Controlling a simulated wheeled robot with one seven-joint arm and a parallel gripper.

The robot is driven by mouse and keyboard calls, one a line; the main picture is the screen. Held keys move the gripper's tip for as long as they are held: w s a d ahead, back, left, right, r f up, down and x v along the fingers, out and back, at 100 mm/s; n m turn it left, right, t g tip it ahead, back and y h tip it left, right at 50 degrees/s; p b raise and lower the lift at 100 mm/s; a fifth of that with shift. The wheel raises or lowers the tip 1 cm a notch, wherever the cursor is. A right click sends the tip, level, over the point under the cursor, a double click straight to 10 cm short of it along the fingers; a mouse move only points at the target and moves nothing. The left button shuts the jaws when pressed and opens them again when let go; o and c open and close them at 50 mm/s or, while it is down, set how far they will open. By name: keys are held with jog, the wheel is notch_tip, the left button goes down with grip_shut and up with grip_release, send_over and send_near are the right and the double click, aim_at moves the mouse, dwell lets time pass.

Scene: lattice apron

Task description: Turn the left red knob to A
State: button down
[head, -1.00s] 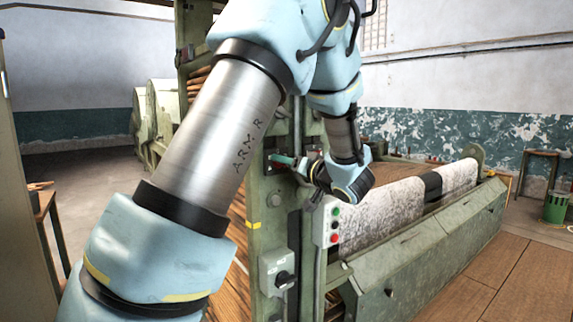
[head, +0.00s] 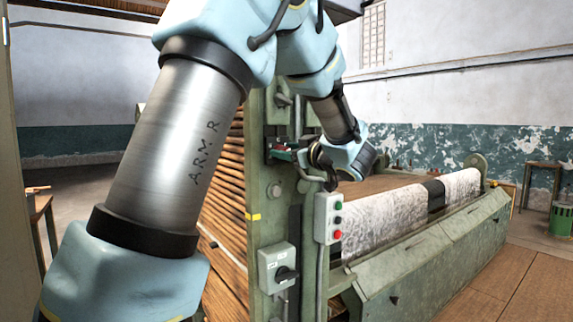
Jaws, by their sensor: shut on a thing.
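My gripper (head: 300,156) is at the machine's green upright post, beside a small dark control unit (head: 272,150) with a bit of red on it. Its fingers point left into this unit and are shut on what appears to be the left red knob, though the wrist and fingers cover most of it. The knob's pointer, any letter A and a second red knob cannot be made out at this size.
Below are a push-button box (head: 328,218) with green and red buttons and a grey switch box (head: 278,268) with a black rotary handle. A fabric roll (head: 385,217) lies along the machine to the right. Wooden floor (head: 510,285) is clear at right.

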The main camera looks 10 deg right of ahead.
jog(key=m+b, duration=1.1)
jog(key=b, duration=0.2)
jog(key=m+b, duration=1.1)
jog(key=b, duration=0.2)
jog(key=f+m+b, duration=0.1)
jog(key=m+b, duration=1)
jog(key=b, duration=0.3)
jog(key=shift+w+d+f+m, duration=0.1)
jog(key=shift+d+m, duration=0.1)
jog(key=shift+m, duration=0.1)
jog(key=shift+c, duration=1.2)
grip_release()
